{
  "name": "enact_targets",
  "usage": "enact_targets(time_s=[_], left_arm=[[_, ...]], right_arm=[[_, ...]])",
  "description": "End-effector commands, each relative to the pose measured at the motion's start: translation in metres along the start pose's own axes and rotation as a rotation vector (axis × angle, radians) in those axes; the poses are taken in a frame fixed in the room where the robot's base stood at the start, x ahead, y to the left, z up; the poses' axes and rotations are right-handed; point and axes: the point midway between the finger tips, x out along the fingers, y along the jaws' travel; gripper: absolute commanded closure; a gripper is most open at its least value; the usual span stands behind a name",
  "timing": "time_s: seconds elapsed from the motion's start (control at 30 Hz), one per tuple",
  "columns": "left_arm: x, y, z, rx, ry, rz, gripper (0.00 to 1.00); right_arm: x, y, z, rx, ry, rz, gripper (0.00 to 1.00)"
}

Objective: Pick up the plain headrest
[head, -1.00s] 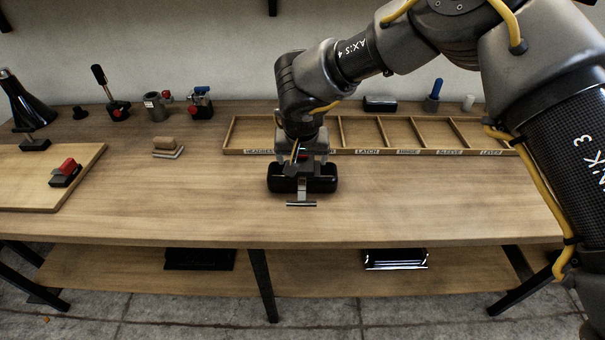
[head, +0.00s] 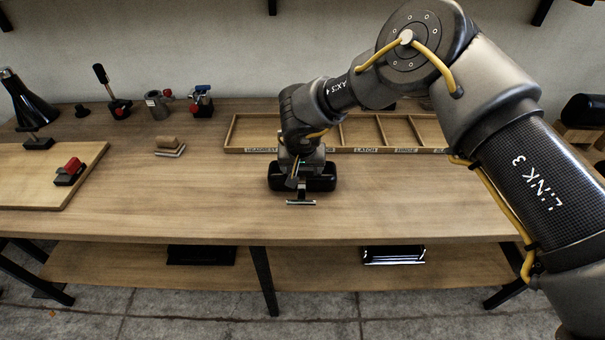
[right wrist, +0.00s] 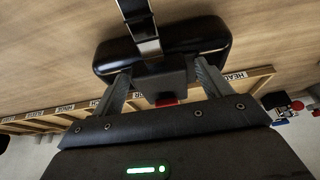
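A black padded headrest (head: 322,184) lies on the workbench in front of the wooden tray. It has a flat metal stem with a crossbar (head: 301,203) towards the front edge. In the right wrist view the headrest (right wrist: 205,45) shows its dark block with a red part (right wrist: 167,100). My right gripper (head: 301,168) is right above the headrest, pointing down. In the right wrist view its two fingers (right wrist: 165,80) stand on either side of the block, with a small gap seen on each side. The fingertips' contact with the pad is unclear. My left gripper is not in view.
A labelled, divided wooden tray (head: 235,134) lies behind the headrest, partly hidden by my right arm. A board (head: 30,170) with a red-topped clamp (head: 70,170) is at left. Small parts stand along the back. The bench front is clear.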

Motion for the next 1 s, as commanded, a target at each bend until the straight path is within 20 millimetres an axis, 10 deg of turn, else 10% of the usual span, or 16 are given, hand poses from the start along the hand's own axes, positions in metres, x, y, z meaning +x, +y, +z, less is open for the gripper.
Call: enact_targets(time_s=[0.57, 1.0], left_arm=[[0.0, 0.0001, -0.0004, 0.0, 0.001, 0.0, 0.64], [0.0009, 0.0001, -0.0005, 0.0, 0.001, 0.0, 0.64]], right_arm=[[-0.0004, 0.0003, 0.0, 0.001, -0.001, 0.0, 0.99], [-0.004, 0.0004, -0.0031, 0.002, 0.003, 0.0, 1.0]])
